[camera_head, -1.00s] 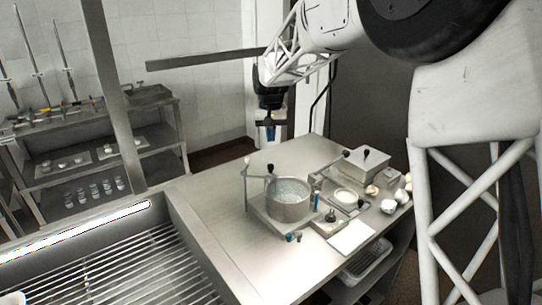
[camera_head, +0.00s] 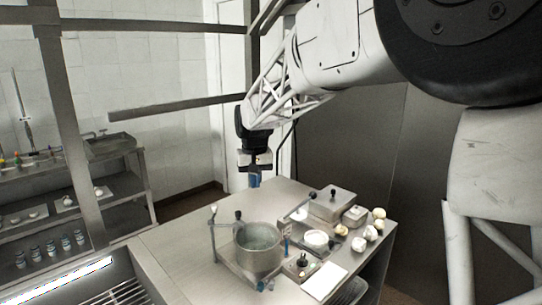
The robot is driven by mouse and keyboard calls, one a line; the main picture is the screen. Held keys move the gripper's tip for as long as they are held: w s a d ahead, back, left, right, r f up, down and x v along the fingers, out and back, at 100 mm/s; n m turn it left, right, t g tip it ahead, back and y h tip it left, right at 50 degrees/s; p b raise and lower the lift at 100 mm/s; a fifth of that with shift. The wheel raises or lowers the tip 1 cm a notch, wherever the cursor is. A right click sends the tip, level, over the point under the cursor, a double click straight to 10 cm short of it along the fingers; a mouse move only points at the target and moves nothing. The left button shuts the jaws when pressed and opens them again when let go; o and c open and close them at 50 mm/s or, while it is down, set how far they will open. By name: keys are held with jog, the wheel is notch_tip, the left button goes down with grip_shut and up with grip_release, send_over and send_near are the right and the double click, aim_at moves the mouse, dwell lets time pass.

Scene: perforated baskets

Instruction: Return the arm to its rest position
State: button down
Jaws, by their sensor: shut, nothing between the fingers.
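My gripper (camera_head: 254,180) hangs from my white lattice arm near the middle of the view, pointing down. It shows small, with blue fingertips, and looks shut with nothing held. It is above and behind the far left edge of the steel table (camera_head: 180,240), apart from everything on it.
On the table stand a round metal pot (camera_head: 258,250) in a clamp frame, a white dish (camera_head: 316,239), a metal box (camera_head: 331,203), a white sheet (camera_head: 325,281) and several pale round pieces (camera_head: 371,233). A shelf rack (camera_head: 120,175) stands at left. A horizontal bar (camera_head: 175,108) runs near my arm.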

jog(key=s+d+r, duration=0.3)
jog(key=s+d, duration=0.6)
jog(key=s, duration=0.1)
jog(key=s+d+f+m, duration=0.1)
jog(key=s+d, duration=0.4)
jog(key=s, duration=0.5)
jog(key=s+d+f+m+t, duration=0.1)
jog(key=s+d+f, duration=0.3)
jog(key=s, duration=0.7)
jog(key=s+d+f+t, duration=0.1)
jog(key=s+d, duration=0.4)
jog(key=s, duration=0.5)
jog(key=shift+s+d+f+m, duration=0.25)
jog(key=shift+d+f+m, duration=0.15)
jog(key=shift+f, duration=0.3)
